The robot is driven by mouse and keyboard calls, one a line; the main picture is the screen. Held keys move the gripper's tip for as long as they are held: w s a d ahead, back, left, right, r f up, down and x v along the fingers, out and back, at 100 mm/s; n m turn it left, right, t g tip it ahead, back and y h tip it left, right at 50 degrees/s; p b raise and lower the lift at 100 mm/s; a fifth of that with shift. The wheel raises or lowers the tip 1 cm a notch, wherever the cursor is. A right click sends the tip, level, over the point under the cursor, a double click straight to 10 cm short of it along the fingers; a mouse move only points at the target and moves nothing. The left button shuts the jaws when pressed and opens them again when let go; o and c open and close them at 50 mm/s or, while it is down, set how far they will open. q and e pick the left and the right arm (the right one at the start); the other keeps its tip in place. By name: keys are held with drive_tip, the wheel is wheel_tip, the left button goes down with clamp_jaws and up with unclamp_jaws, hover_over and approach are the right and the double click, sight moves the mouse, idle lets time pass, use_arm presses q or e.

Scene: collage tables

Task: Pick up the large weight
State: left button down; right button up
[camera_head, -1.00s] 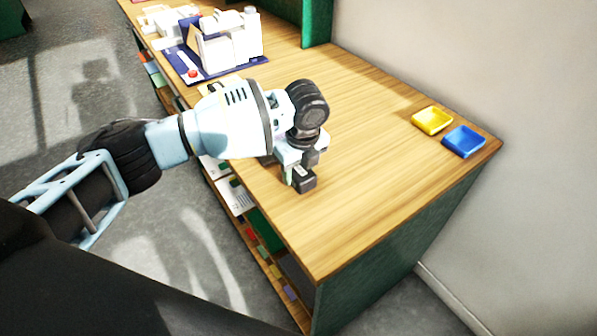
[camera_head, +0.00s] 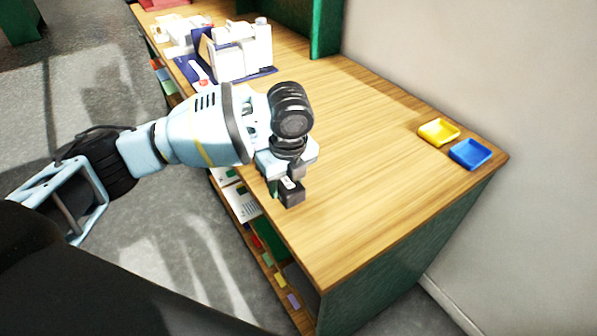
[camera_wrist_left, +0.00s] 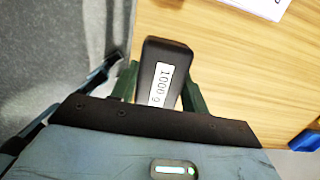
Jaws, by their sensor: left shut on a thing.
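The large weight is a black block with a white label reading "1000 g" (camera_wrist_left: 164,62) in the left wrist view. It sits between the two green fingers of my left gripper (camera_wrist_left: 158,88), which is shut on it. In the head view my left gripper (camera_head: 283,178) is over the table's near left edge, and the dark weight (camera_head: 291,196) shows at its tip. I cannot tell exactly how far the weight is above the tabletop. My right gripper is not in view.
The wooden tabletop (camera_head: 370,190) is clear to the right of the gripper. A yellow tray (camera_head: 439,131) and a blue tray (camera_head: 470,154) lie at the far right, near the wall. A white device on a blue base (camera_head: 240,50) stands at the back left. Shelves are below the near edge.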

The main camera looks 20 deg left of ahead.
use_arm(q)
drive_tip(key=s+a+r, duration=0.1)
drive_tip(key=s+a, duration=0.2)
drive_tip(key=s, duration=0.5)
drive_tip(key=shift+s+a+p, duration=0.3)
drive_tip(key=shift+a+p, duration=0.05)
